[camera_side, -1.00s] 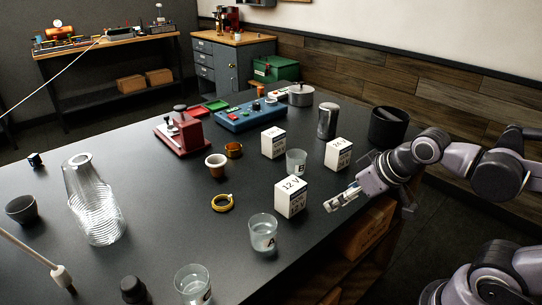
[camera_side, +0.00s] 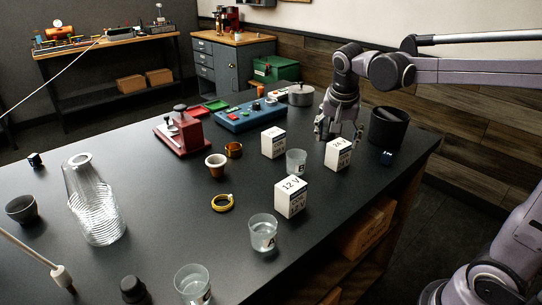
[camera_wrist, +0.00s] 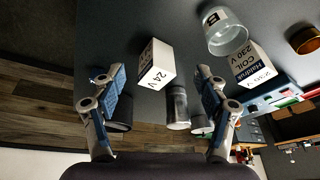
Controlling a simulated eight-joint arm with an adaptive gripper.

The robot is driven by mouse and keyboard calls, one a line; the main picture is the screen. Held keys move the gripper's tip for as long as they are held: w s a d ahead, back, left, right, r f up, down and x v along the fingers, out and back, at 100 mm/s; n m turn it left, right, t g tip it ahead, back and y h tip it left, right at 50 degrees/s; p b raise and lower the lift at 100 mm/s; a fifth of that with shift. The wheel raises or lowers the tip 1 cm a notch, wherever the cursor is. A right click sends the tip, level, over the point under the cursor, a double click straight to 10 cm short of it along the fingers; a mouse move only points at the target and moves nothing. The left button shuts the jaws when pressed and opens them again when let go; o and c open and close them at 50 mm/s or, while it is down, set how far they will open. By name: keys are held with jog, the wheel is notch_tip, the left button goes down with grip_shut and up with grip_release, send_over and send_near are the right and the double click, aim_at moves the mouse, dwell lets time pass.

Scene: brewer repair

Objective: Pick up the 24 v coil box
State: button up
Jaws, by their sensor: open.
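The 24 V coil box (camera_side: 338,154) is a white carton standing on the black table near its right edge. In the wrist view the box (camera_wrist: 156,66) shows its "24 V" face and lies ahead of the space between the fingers. My gripper (camera_side: 338,132) points down, just behind and above the box in the side view. In the wrist view my gripper (camera_wrist: 157,92) has its two blue-padded fingers wide apart, with nothing between them. The box appears apart from both fingers.
A 12 V box (camera_side: 291,197), another coil box (camera_side: 273,142) marked 230 V in the wrist view (camera_wrist: 250,66), and glass beaker B (camera_side: 296,162) stand nearby. A black bin (camera_side: 388,126) and small dark cube (camera_side: 387,157) are to the right. A metal cylinder (camera_wrist: 178,107) stands close behind.

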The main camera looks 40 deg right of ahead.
aim_at(339, 142)
jog(key=w+d+m, duration=0.1)
jog(key=m, duration=0.1)
jog(key=w+d+m+g, duration=0.1)
jog(key=w+d, duration=0.1)
jog(key=w+d+m+g+h, duration=0.1)
jog(key=d+m, duration=0.1)
jog(key=shift+w+d+f+m, duration=0.2)
jog(key=shift+w+f+m, duration=0.1)
jog(key=shift+w+d+f+m, duration=0.25)
jog(key=shift+d+f+m, duration=0.05)
jog(key=shift+d+m, duration=0.1)
jog(key=x, duration=0.5)
jog(key=shift+s, duration=0.15)
jog(key=shift+s+x, duration=0.2)
jog(key=shift+x, duration=1.15)
jog(key=shift+s+x, duration=0.2)
jog(key=shift+x, duration=1.15)
jog(key=c, duration=1.4)
